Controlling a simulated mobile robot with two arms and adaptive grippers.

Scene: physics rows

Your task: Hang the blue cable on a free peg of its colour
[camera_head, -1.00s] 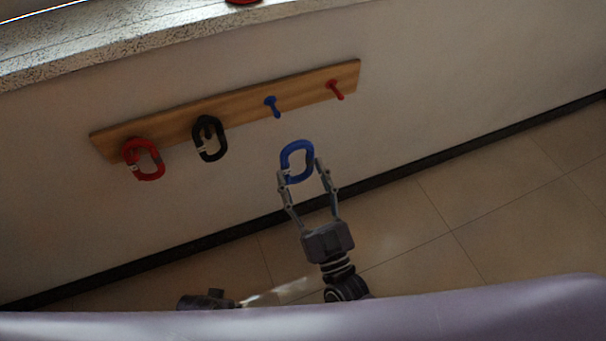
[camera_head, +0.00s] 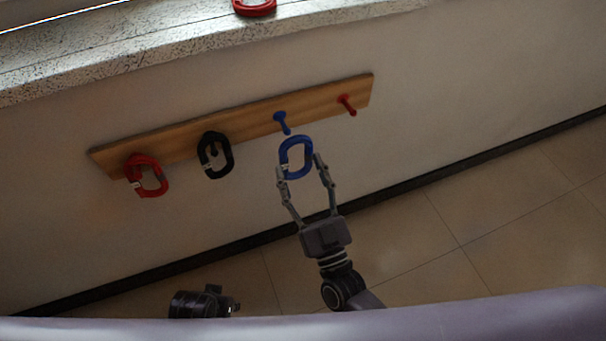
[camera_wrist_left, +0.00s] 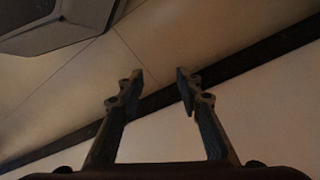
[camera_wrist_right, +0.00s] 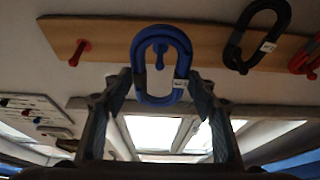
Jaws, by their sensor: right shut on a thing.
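The blue cable (camera_head: 284,161), a coiled loop, is held in my right gripper (camera_head: 304,174), which is shut on it. In the head view the loop is just below the blue peg (camera_head: 282,122), which is bare. In the right wrist view the cable (camera_wrist_right: 138,75) stands upright between the fingers (camera_wrist_right: 160,84), and the blue peg (camera_wrist_right: 159,58) shows through the loop; I cannot tell if they touch. My left gripper (camera_wrist_left: 155,85) is open and empty, with its fingers apart near the floor and wall.
The wooden rack (camera_head: 250,112) on the wall also bears a red cable (camera_head: 134,174), a black cable (camera_head: 229,160) and a bare red peg (camera_head: 347,104). Another red coil (camera_head: 254,9) lies on the stone sill (camera_head: 180,35) above. The wall right of the rack is clear.

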